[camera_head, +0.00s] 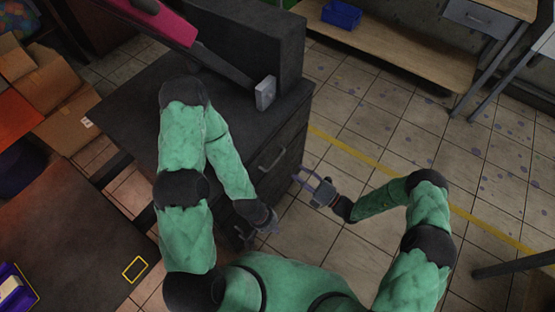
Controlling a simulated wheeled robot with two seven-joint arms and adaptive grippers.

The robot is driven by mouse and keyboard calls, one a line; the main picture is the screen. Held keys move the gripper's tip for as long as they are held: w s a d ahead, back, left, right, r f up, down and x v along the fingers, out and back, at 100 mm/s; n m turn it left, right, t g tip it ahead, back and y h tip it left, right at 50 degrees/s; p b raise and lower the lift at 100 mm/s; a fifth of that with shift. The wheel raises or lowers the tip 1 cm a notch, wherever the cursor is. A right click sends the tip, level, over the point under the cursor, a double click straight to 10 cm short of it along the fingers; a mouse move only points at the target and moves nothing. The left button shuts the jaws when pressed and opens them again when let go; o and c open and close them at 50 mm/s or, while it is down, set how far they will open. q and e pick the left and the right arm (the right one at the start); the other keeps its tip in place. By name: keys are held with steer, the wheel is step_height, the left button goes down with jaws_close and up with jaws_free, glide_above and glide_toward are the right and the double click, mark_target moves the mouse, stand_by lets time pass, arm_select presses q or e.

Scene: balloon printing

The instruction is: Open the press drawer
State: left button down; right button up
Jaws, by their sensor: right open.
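The press (135,110) is a dark cabinet with a pink arm (155,20) and a dark upright housing on top. Its front carries dark drawer fronts, and a grey drawer handle (272,158) shows on the upper part. The drawer looks closed. My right gripper (305,177) is open, its fingers apart and pointing toward the cabinet front, a little to the right of the handle; I see nothing between them. My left gripper (270,224) is low by the cabinet front, below the handle; its fingers are small and dark, so I cannot tell their opening.
Cardboard boxes (50,80) stand at the left. A dark table (85,235) at lower left has a yellow-outlined mark. A wooden bench (400,50) with a blue bin (341,14) stands at the back. The tiled floor right of the press is clear.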

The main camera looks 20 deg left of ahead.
mark_target(278, 159)
steer(key=b+x, duration=0.2)
steer(key=x, duration=0.8)
steer(key=shift+w+a+r+b, duration=0.1)
steer(key=shift+a+r+b, duration=0.05)
steer(key=shift+a+b, duration=0.2)
steer(key=shift+d, duration=0.1)
jaws_close()
